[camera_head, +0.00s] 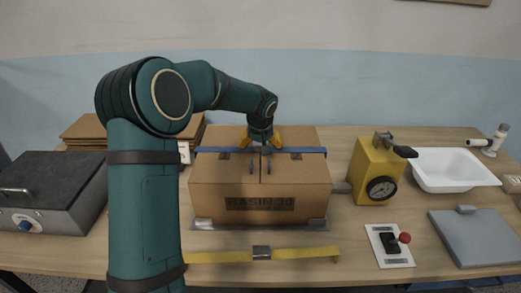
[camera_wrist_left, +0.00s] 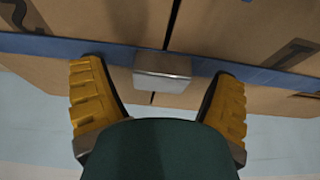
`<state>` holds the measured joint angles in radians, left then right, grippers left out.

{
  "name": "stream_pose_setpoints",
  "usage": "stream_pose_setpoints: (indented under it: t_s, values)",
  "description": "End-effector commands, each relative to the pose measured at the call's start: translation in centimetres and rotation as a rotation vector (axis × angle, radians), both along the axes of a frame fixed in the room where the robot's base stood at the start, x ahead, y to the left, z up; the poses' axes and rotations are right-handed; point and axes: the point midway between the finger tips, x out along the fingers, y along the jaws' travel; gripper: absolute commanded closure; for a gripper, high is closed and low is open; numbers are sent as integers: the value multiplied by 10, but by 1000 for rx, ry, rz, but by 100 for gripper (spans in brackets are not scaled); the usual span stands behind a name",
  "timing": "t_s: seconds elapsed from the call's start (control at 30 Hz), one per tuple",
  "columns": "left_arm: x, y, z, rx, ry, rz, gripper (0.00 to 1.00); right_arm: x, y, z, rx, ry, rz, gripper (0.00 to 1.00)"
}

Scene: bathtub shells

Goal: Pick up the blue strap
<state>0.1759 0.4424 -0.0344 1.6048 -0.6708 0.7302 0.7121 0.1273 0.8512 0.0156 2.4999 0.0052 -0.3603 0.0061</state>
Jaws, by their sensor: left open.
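My left gripper (camera_head: 264,140) is over the box top at the strap. In the left wrist view its yellow fingers (camera_wrist_left: 160,85) are apart, one on each side of the buckle. Their tips overlap the strap's edge; I cannot tell whether they touch it. My right gripper is not in view.
A yellow strap (camera_head: 305,253) lies in front of the box. A yellow gauge device (camera_head: 373,178), white basin (camera_head: 450,170), joystick panel (camera_head: 389,246) and grey plate (camera_head: 475,240) stand right. A dark-topped metal unit (camera_head: 50,185) stands left. Flat cardboard (camera_head: 85,128) lies behind.

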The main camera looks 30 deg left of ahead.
Motion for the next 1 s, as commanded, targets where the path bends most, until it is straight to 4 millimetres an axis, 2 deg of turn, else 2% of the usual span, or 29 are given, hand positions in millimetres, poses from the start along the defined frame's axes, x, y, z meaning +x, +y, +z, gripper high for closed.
stream_pose_setpoints:
  t_s: [0.1, 0.13, 0.33, 0.67, 0.77, 1.0]
  values:
    - [0, 0, 1, 1, -1, 0, 13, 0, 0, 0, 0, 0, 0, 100]
    - [0, 0, 1, 1, -1, 0, 17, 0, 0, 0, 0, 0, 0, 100]
    - [0, 0, 1, 1, -1, 0, 87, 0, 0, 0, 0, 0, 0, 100]
    - [0, 0, 5, 1, -2, 1, 89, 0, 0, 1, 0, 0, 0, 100]
    - [0, 0, 16, 1, -5, 1, 89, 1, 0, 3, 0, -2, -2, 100]
    - [0, 0, 63, 1, -5, 1, 89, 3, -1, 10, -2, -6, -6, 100]
